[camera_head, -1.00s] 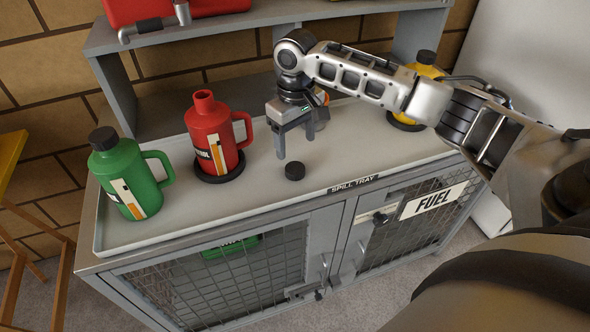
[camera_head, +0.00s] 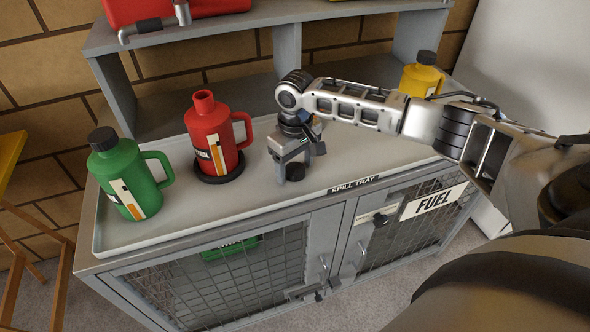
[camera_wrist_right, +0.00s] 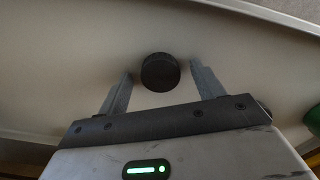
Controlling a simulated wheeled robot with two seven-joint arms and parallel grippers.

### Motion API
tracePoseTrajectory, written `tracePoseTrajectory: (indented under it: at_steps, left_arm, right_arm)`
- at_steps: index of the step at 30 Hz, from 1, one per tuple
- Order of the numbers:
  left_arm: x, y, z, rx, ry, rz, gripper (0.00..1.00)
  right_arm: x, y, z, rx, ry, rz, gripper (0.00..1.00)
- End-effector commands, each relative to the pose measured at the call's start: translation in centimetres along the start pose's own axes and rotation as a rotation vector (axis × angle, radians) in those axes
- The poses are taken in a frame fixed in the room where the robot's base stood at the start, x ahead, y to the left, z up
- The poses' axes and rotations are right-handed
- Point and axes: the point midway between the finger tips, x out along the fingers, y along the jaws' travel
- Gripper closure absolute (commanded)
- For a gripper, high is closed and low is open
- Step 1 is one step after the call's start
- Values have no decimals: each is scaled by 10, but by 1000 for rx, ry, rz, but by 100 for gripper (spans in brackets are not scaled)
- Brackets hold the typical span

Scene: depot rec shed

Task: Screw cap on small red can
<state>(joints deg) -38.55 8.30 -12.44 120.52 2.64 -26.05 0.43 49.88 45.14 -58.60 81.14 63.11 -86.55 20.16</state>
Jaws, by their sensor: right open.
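The small red can (camera_head: 213,136) stands upright on a dark round base on the spill tray, its neck open with no cap on it. A black cap (camera_head: 296,171) lies on the tray to the right of the can. My right gripper (camera_head: 294,174) is low over the tray with its fingers on either side of the cap. In the right wrist view, the cap (camera_wrist_right: 160,72) sits between the tips of my open right gripper (camera_wrist_right: 163,80), with a gap on each side. My left gripper is not in view.
A capped green can (camera_head: 125,177) stands at the tray's left end, and a capped yellow can (camera_head: 421,76) stands at the right behind my arm. A grey shelf (camera_head: 230,25) rises behind the spill tray (camera_head: 250,205). The tray's front middle is clear.

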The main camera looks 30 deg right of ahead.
Motion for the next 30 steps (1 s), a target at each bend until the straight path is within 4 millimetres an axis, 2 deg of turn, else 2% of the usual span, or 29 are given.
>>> tracePoseTrajectory:
  at_steps: [9, 10, 14, 15, 25, 30]
  left_arm:
    - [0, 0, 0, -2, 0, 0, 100]
    - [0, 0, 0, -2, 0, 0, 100]
    - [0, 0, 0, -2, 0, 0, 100]
    - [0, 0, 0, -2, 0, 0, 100]
    - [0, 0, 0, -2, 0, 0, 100]
    - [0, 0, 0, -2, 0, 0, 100]
  right_arm:
    - [0, 0, 0, -1, 1, -1, 33]
    - [0, 0, 0, -1, 1, -1, 38]
    - [0, 0, 0, -1, 1, -1, 75]
    - [0, 0, 0, -1, 1, -1, 80]
    - [-2, 0, -1, -1, 2, -1, 80]
    - [-15, 0, -1, -1, 4, -2, 80]
